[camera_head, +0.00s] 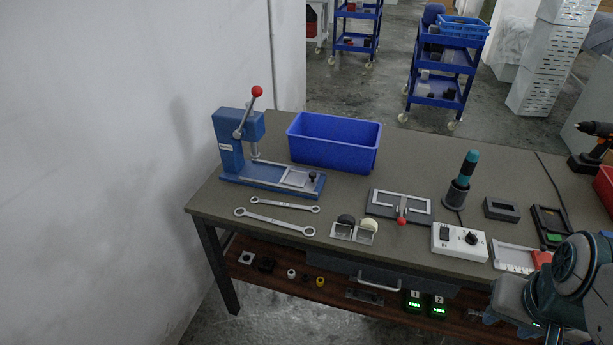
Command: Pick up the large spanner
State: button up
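Two silver spanners lie flat on the grey-green table, near its left front corner. The large spanner (275,221) is the one closer to the front edge, lying at a slight slant with a ring at each end. The smaller spanner (284,204) lies just behind it, roughly parallel and apart from it. Nothing covers either one. Part of my arm shows at the lower right, far from the spanners. I cannot make out my gripper's fingers.
Behind the spanners stand a blue lever press (240,150) with a red knob and an empty-looking blue bin (335,142). To their right are a small holder (354,230), a clamp fixture (400,206) and a white control box (459,241). A white wall (100,150) rises at the left.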

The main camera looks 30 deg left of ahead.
aim_at(246, 213)
jog(key=u, duration=0.65)
jog(key=i, duration=0.9)
jog(key=u, duration=1.2)
jog(key=i, duration=0.3)
jog(key=u, duration=0.3)
